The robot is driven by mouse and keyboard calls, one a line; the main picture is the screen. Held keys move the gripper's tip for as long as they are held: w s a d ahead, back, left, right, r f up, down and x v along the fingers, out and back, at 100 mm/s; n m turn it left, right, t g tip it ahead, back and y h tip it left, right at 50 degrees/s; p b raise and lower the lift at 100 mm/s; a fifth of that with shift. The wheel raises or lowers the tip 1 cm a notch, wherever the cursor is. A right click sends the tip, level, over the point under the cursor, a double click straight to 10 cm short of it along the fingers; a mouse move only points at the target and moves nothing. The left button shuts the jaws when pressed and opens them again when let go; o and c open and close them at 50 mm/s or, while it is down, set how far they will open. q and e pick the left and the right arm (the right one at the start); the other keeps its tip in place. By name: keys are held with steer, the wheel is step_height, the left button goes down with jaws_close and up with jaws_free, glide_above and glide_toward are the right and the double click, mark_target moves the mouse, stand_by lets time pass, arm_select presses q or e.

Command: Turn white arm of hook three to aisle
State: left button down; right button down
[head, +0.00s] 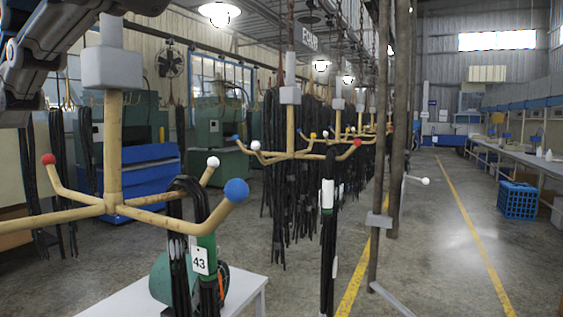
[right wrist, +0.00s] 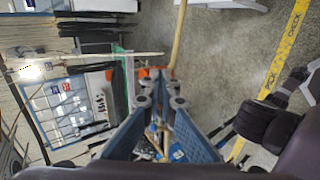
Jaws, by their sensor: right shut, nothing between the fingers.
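In the head view, the nearest hook (head: 113,150) has yellow arms with red (head: 48,159), white (head: 213,162) and blue (head: 236,190) balls; its white-tipped arm points back right. A second hook (head: 291,125) hangs behind it, its white ball (head: 256,145) to the left and red ball to the right. More hooks (head: 337,120) overlap behind. In the right wrist view, my right gripper (right wrist: 159,92) is shut and empty, near a yellow rod (right wrist: 178,38). My left gripper is out of view.
Black hoses (head: 327,230) hang from the hooks, with a 43 tag (head: 199,262) on the nearest bundle. Two brown poles (head: 380,130) stand between hooks and aisle. The aisle floor (head: 445,250) is clear, with yellow lines. A blue crate (head: 517,200) stands right.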

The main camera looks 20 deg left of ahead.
steer(key=d+b, duration=0.4)
steer(key=d, duration=0.7)
steer(key=shift+s+d, duration=0.4)
steer(key=shift+s, duration=0.05)
stand_by(0.4)
